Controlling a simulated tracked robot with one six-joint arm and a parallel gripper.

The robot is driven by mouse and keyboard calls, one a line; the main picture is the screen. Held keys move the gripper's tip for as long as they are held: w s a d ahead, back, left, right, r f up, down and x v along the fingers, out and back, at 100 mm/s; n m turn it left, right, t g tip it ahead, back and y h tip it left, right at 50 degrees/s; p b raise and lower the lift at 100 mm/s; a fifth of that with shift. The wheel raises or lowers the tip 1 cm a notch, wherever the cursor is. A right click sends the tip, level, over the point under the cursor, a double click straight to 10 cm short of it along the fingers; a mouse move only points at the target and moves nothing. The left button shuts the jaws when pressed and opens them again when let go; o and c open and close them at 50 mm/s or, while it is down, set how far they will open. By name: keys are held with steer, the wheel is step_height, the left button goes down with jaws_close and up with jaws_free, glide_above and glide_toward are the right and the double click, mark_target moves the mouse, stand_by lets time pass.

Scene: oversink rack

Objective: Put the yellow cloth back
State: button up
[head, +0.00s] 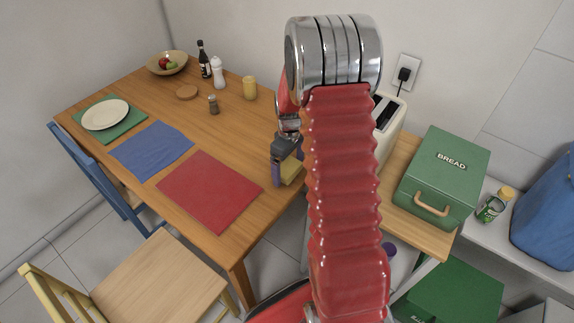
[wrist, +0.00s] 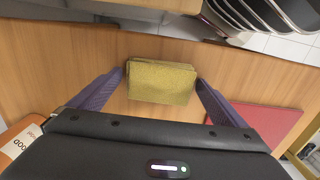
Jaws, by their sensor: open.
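The yellow cloth (wrist: 162,82) is a folded block on a wooden surface in the wrist view. My gripper (wrist: 160,78) is open, with one purple finger on each side of the cloth. The left finger is very close to the cloth's edge; I cannot tell whether either finger touches it. In the head view the cloth (head: 291,171) shows partly behind my gripper (head: 284,178), at the right side of the wooden table. My red arm hides much of that area.
The wooden table (head: 150,100) holds a red mat (head: 210,190), a blue mat (head: 150,150), a plate (head: 105,115), and a yellow cup (head: 250,88). A toaster (head: 388,125) and green bread box (head: 445,175) stand right of my arm. A chair (head: 160,280) is in front.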

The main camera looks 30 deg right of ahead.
mark_target(289, 167)
steer(key=shift+r, duration=0.15)
step_height(289, 167, up, 12)
stand_by(0.5)
stand_by(0.4)
steer(key=s+a+r+m+t, duration=0.1)
steer(key=s+a+r, duration=0.3)
steer(key=a+r, duration=0.3)
steer(key=s+a+r+m+t, duration=0.1)
steer(key=s+a+r, duration=0.4)
steer(key=s, duration=0.5)
steer(key=s+a+r+m+t, duration=0.2)
steer(key=s+a+r, duration=0.3)
steer(key=s+a, duration=0.4)
steer(key=shift+s+r+m+t, duration=0.25)
steer(key=shift+s+m+t, duration=0.1)
steer(key=shift+t, duration=0.45)
